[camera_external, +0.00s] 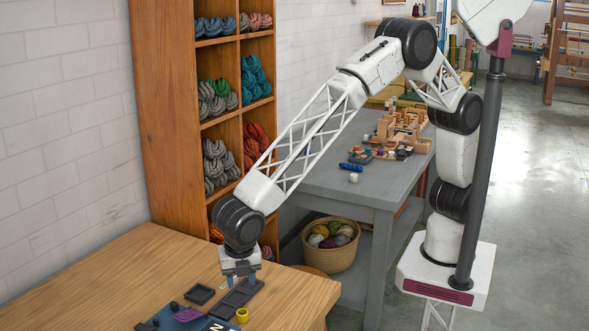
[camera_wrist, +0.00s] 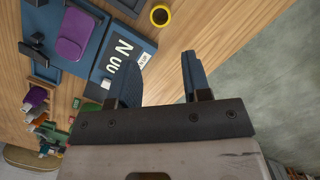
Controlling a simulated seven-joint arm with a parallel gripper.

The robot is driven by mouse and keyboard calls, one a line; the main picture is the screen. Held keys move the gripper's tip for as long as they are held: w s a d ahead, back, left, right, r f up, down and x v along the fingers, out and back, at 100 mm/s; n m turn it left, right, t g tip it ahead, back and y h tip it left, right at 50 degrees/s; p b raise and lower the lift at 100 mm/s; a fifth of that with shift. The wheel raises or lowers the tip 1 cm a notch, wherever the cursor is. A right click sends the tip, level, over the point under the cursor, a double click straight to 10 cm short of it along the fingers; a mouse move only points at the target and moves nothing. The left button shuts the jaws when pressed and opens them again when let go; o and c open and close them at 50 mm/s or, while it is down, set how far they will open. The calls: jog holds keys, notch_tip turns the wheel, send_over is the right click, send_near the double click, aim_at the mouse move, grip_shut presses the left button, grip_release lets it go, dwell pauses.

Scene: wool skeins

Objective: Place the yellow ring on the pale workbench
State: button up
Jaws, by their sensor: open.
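The small yellow ring (camera_external: 242,315) appears to rest on the pale wooden workbench (camera_external: 292,296), beside the dark blue tray and near the bench's right part. In the wrist view, the ring (camera_wrist: 160,15) shows at the top, with a dark centre and bare wood around it. My gripper (camera_external: 239,277) points down over the bench, behind the ring in the external view. In the wrist view, my gripper's two fingers (camera_wrist: 160,80) are spread apart with nothing between them. The ring lies beyond the fingertips and is apart from them.
A blue board with white letters (camera_wrist: 118,55) and a purple piece (camera_wrist: 75,33) lie near the ring. A small dark tray (camera_external: 199,294) sits behind them. A grey table (camera_external: 330,184) and a wool shelf (camera_external: 170,110) stand behind. Bare wood is free at the left.

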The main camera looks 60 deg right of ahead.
jog(key=w+d+r+m, duration=0.4)
jog(key=d+r, duration=0.2)
jog(key=d, duration=0.8)
jog(key=w+d+r+m+y, duration=0.1)
jog(key=w+d+r+m, duration=0.35)
jog(key=d, duration=0.95)
jog(key=w+d+r+m, duration=0.2)
jog(key=d+r+m, duration=0.2)
jog(key=d+r, duration=0.75)
jog(key=s+d+m, duration=0.4)
jog(key=d, duration=0.7)
jog(key=s+d+m, duration=0.3)
jog(key=d, duration=0.8)
jog(key=s+d+f+m+t, duration=0.1)
jog(key=s+d+m, duration=0.6)
jog(key=s+d, duration=0.6)
jog(key=shift+s+d+f+m, duration=0.15)
jog(key=shift+s+f+m, duration=0.15)
jog(key=shift+s, duration=0.5)
